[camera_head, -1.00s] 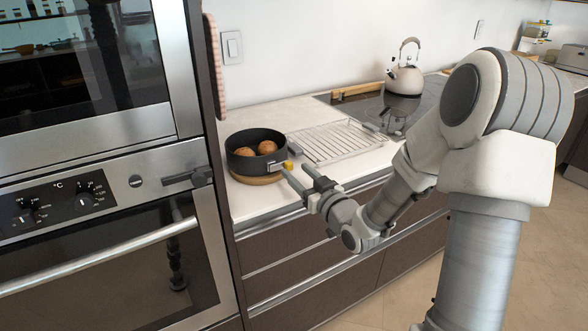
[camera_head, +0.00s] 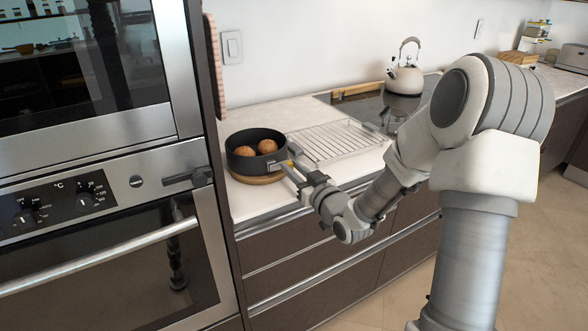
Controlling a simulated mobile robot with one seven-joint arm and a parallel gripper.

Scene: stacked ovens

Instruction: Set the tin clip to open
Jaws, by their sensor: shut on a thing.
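A dark round tin (camera_head: 252,163) stands on a round wooden board (camera_head: 258,179) on the counter, with brown round items (camera_head: 267,147) inside. Its clip (camera_head: 279,164) is on the right side of the tin, with a little yellow showing at its end. My gripper (camera_head: 289,170) reaches in from the right, and its jaws are shut on the clip. The fingers cover part of the clip, so its exact angle is hard to tell.
A wire rack (camera_head: 335,141) lies just behind my gripper on the counter. A kettle (camera_head: 404,78) stands on the dark hob at the back. The oven stack (camera_head: 110,215) rises close to the left of the tin.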

